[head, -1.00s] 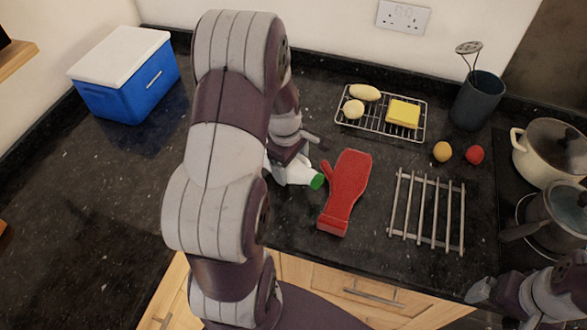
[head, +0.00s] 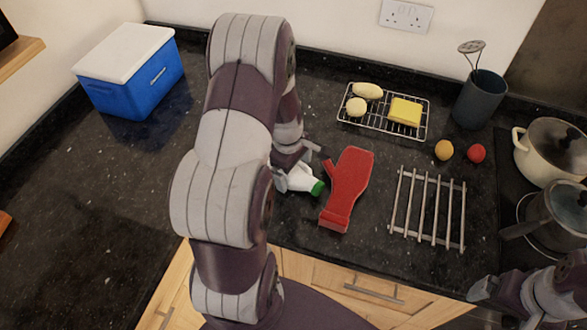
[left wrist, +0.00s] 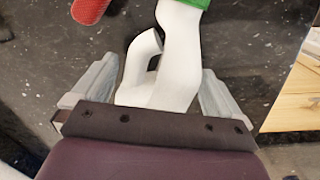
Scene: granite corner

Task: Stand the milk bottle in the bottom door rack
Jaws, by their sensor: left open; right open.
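The white milk bottle (head: 301,179) with a green cap lies on its side on the dark worktop, its cap towards the red oven glove. In the left wrist view the bottle (left wrist: 182,60), with its handle, lies between the two fingers of my left gripper (left wrist: 158,95). The fingers are open, with the bottle's body between them. In the head view my left gripper (head: 295,155) is at the bottle, and my left arm hides part of it. My right gripper (head: 482,291) is open and empty at the lower right, near the worktop's front edge. No door rack or fridge is in view.
A red oven glove (head: 348,188) lies just right of the bottle, and a metal trivet (head: 428,209) further right. A wire rack (head: 384,124) with food stands behind. A blue cool box (head: 133,86) stands back left. Pots (head: 550,150) stand at the right.

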